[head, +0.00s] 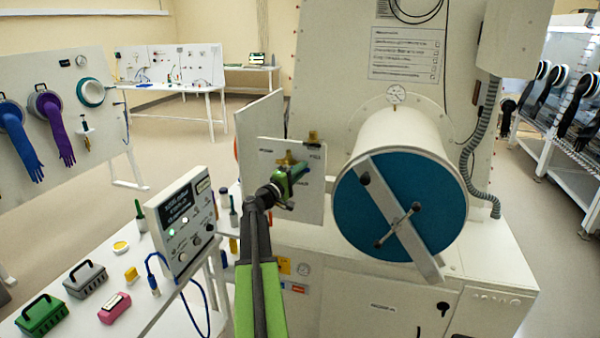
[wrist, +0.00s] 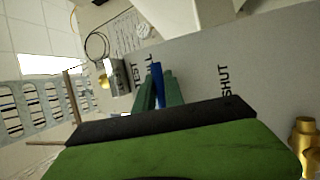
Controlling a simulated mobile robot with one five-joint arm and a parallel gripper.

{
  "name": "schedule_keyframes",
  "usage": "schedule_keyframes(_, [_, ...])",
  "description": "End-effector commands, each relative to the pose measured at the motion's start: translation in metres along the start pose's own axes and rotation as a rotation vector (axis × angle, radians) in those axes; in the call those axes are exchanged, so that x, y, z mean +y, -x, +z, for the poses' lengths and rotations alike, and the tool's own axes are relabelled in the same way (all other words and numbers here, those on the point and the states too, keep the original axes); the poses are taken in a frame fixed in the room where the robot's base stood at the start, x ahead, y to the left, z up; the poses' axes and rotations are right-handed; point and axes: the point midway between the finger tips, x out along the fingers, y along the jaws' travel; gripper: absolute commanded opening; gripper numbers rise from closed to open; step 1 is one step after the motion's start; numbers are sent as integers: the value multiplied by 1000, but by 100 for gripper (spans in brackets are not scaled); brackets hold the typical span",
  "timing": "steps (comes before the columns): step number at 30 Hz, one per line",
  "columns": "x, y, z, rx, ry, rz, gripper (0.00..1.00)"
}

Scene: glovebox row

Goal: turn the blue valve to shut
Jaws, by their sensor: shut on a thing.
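The blue valve's handle (wrist: 157,70) shows in the wrist view as a narrow blue bar between the green fingers of my gripper (wrist: 158,92). My gripper is shut on it. The handle lies beside printed lettering on a pale panel (wrist: 195,70), and the word SHUT stands apart to the right. In the head view, my gripper (head: 294,172) is at the upright white panel (head: 309,208) and hides the valve there. The rest of the valve is covered by the fingers.
A brass fitting (wrist: 304,130) stands at the right in the wrist view. In the head view, a large cylinder with a teal door (head: 355,220) is close on the right. A grey control box (head: 185,222) stands on the table at the left.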

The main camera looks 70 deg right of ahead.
Motion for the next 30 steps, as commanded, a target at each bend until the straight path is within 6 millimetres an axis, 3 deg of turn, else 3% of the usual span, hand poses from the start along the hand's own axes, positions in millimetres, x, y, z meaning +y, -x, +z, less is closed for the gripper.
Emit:
schedule_keyframes(6, [0,0,0,-1,0,0,0])
schedule_keyframes(7, [4,18,8,2,0,0,0])
schedule_keyframes(12, [0,0,2,-5,-8,-2,0])
schedule_keyframes(30, [-4,-4,3,-19,-65,-26,0])
